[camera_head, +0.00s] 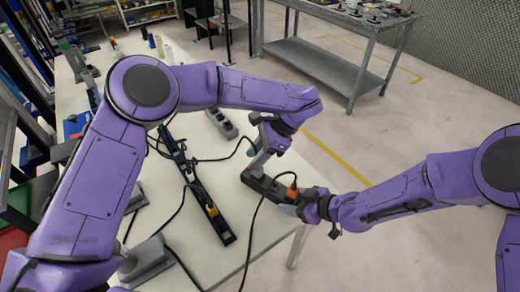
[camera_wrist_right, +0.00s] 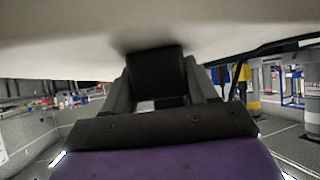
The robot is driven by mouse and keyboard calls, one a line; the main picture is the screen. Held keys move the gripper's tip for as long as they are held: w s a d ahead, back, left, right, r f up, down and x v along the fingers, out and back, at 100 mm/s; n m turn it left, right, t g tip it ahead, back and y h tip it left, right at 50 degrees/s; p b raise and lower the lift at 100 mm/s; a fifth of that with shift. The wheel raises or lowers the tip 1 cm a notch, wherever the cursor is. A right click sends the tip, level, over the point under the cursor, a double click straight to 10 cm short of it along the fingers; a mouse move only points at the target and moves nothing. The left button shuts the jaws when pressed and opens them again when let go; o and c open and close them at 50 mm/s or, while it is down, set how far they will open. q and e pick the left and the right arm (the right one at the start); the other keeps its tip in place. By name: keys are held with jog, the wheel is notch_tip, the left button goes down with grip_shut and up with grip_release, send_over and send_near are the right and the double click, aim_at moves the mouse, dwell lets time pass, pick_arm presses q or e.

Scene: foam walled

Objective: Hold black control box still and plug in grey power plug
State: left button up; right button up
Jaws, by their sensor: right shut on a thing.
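A black control box (camera_head: 258,182) lies on the white table near its right edge, with an orange plug (camera_head: 293,191) standing in its right end. My right gripper (camera_head: 300,204) is at that right end; in the right wrist view its two grey fingers are shut on a black block (camera_wrist_right: 156,72), which looks like the end of the box. My left gripper (camera_head: 260,160) points down over the left part of the box, its tip at or just above the top. A black cable runs left from there. The grey power plug is not clear; the left fingers and anything between them blend together.
A long black rail (camera_head: 195,190) with a yellow plug (camera_head: 211,209) lies left of the box. A grey socket strip (camera_head: 222,123) lies behind. Black cables cross the white table (camera_head: 225,265). A grey stand (camera_head: 147,258) is at the front left.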

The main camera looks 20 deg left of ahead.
pick_arm(q)
jog(key=v, duration=1.1)
jog(key=shift+w+d+r, duration=0.15)
jog(key=shift+d+r, duration=0.05)
jog(key=shift+r, duration=0.1)
pick_arm(e)
jog(key=o, duration=1.1)
jog(key=shift+c, duration=0.2)
